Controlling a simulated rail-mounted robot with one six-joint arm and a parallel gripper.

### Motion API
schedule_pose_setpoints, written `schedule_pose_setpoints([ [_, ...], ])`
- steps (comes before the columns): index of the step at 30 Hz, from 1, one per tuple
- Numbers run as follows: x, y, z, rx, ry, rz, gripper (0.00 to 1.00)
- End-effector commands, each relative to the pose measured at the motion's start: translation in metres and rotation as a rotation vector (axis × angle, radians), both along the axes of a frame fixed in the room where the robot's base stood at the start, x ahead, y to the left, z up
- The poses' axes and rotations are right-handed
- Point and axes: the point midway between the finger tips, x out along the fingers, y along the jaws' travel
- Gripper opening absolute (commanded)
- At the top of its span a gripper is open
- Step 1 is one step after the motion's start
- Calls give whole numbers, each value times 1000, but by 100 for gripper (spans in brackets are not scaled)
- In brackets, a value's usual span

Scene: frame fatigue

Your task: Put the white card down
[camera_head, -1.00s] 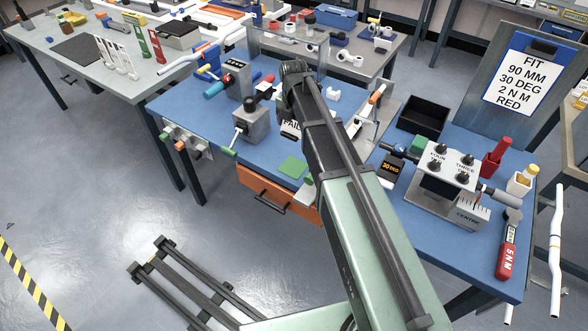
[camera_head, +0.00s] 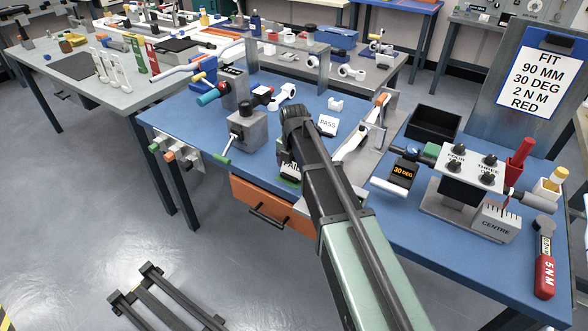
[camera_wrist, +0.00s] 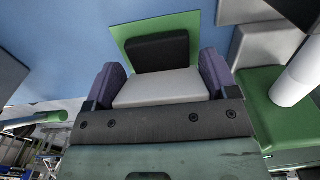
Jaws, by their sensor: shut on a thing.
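The white card (camera_wrist: 158,88) sits between my gripper's two purple-grey fingers (camera_wrist: 160,80) in the wrist view, and they are shut on it. A black block (camera_wrist: 155,52) shows just beyond it, over a green square (camera_wrist: 126,37); I cannot tell whether it is part of the card. In the head view the held card (camera_head: 291,168) reads FAIL and is partly behind my arm. It is at the green square near the blue bench's front edge; I cannot tell whether it touches. Another white card (camera_head: 328,122), reading PASS, stands farther back, apart from my gripper.
A grey block with a green-ended lever (camera_head: 246,131) stands left of the card. An orange drawer (camera_head: 272,205) is below the bench edge. A black tray (camera_head: 433,122) and a grey fixture with knobs (camera_head: 470,168) stand to the right. Blue bench top between them is partly clear.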

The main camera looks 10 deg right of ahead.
Motion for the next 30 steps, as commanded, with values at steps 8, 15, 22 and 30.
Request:
schedule_pose_setpoints([
  [8, 0, 0, -3, 0, 0, 0, 100],
  [15, 0, 0, -2, 0, 0, 0, 100],
  [22, 0, 0, 33, 0, 0, 0, 100],
  [30, 0, 0, 105, 0, 0, 0, 100],
])
